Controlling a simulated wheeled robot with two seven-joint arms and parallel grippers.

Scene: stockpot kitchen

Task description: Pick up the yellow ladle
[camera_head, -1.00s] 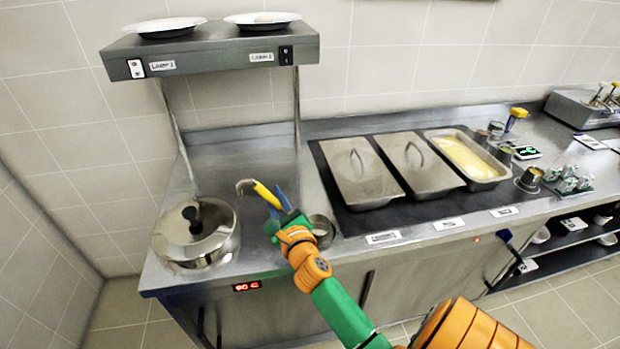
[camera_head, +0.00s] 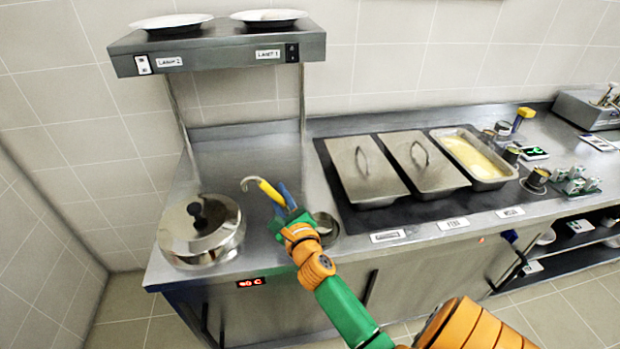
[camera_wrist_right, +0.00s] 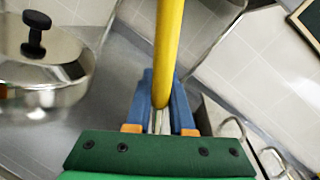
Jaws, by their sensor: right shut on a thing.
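The yellow ladle (camera_head: 268,191) has a yellow handle and a metal hooked end that points up and left in the head view. My right gripper (camera_head: 284,200) is shut on it and holds it above the steel counter, between the pot and the covered pans. In the right wrist view the yellow handle (camera_wrist_right: 168,50) rises from between the blue fingers of my right gripper (camera_wrist_right: 160,98). The ladle's bowl is not clearly visible. My left gripper is not in view.
A lidded steel pot (camera_head: 200,232) stands at the counter's left. A small round metal container (camera_head: 325,228) sits beside my right gripper. Two lidded pans (camera_head: 362,172) and an open yellow-filled pan (camera_head: 472,158) stand right. A lamp shelf (camera_head: 215,48) hangs over the back.

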